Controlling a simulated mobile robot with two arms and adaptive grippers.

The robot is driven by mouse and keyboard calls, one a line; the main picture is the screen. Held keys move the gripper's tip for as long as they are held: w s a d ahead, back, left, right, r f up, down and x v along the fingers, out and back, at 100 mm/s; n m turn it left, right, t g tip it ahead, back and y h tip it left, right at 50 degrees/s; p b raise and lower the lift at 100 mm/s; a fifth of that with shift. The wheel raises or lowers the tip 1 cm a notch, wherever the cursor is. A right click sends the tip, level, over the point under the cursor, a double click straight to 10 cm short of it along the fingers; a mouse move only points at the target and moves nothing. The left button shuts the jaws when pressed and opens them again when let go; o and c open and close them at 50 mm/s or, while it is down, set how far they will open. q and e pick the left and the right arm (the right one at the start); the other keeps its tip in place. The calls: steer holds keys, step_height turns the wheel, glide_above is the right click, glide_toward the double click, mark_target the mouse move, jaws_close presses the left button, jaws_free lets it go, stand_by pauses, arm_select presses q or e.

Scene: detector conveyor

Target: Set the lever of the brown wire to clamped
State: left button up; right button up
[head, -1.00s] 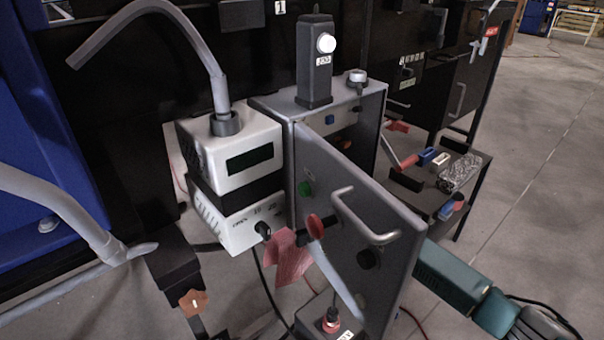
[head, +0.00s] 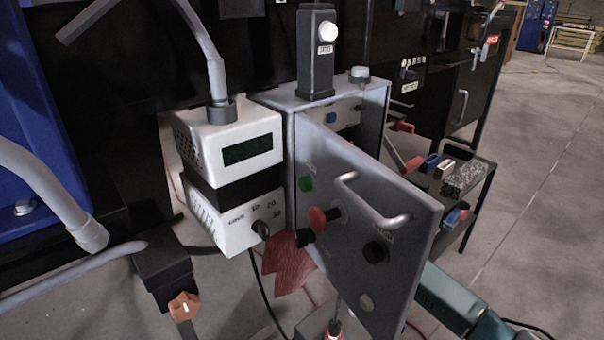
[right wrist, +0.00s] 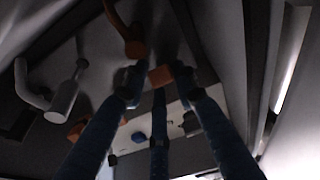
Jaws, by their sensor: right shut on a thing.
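In the right wrist view, three blue fingers of my right gripper (right wrist: 160,84) close around a small orange-brown piece (right wrist: 160,75), which looks like a lever. A brown wire-like piece (right wrist: 118,22) curves down to a round end just above the fingertips. The fingers hide part of the held piece, and I cannot tell its setting. In the head view my teal right arm (head: 450,303) reaches behind the open grey door panel (head: 375,200), which hides the gripper. My left gripper is in neither view.
A grey cabinet (head: 270,97) stands behind the door, beside a white instrument (head: 215,145) with a dark display. The door carries a handle (head: 365,205) and several knobs. A side shelf (head: 452,238) holds small parts.

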steer(key=o, duration=0.9)
steer(key=shift+s+a+f, duration=0.3)
steer(key=shift+a+f, duration=0.05)
steer(key=shift+a, duration=0.15)
steer(key=shift+o, duration=0.2)
steer(key=shift+a+r, duration=0.15)
steer(key=shift+w, duration=0.1)
steer(key=shift+d, duration=0.35)
steer(key=v, duration=1.1)
steer(key=shift+s, duration=0.45)
